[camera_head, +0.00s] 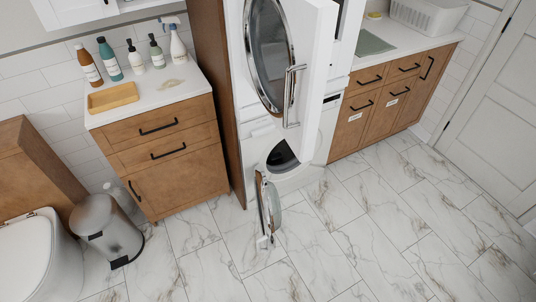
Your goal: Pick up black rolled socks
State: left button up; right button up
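I cannot make out any black rolled socks in the head view. The lower front-loading machine (315,160) has its round door (269,207) swung open towards me. Its drum opening (283,156) is dark inside, and I cannot tell whether anything lies in it. Neither of my grippers is in view.
A taller machine door (312,60) stands open above. A wooden cabinet (165,150) with bottles and a yellow tray (113,97) stands left, beside a metal bin (106,230) and toilet (35,255). A counter with a white basket (428,15) is right. The marble floor (380,220) is clear.

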aim_at(276, 155)
jog(key=i+l+u, duration=0.1)
jog(key=u, duration=0.3)
jog(key=i+l+u, duration=0.2)
jog(key=u, duration=0.25)
jog(key=i+l+u, duration=0.1)
jog(key=l+u, duration=0.15)
jog(key=u, duration=0.15)
